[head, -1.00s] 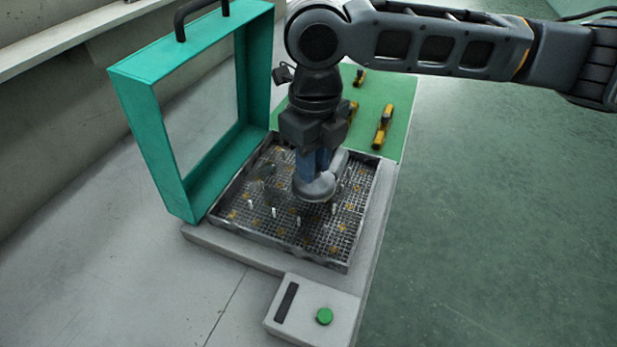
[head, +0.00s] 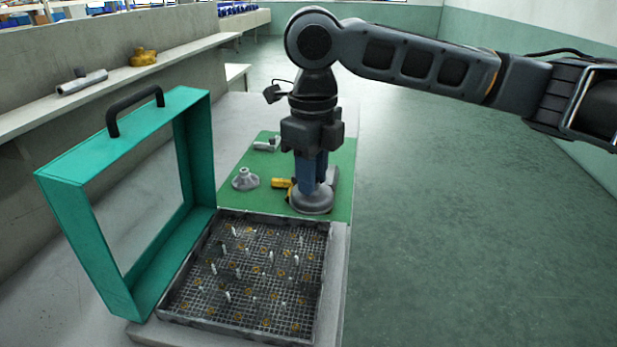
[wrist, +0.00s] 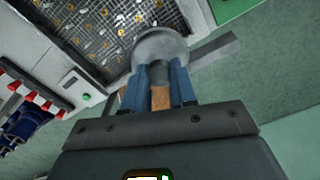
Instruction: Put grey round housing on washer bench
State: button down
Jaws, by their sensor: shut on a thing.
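The grey round housing (head: 312,201) is a rounded body with a flat bar-like part at its side. My gripper (head: 314,182) is shut on it, with blue fingers pointing down. In the wrist view the housing (wrist: 160,44) sits at the tips of the blue fingers (wrist: 158,84). In the head view it appears over the near right part of the green mat (head: 341,170) on the washer bench (head: 338,250), just beyond the basket. I cannot tell whether it touches the mat.
The wire basket (head: 182,303) with white pins stands in front, its teal lid (head: 68,198) raised at the left. A grey flanged part (head: 245,180), a grey fitting (head: 267,144) and a partly hidden yellow part (head: 281,184) lie on the mat. A wall shelf (head: 30,120) runs at left.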

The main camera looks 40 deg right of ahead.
jog(key=shift+r+p, duration=1.3)
jog(key=shift+r, duration=0.55)
jog(key=shift+s, duration=0.1)
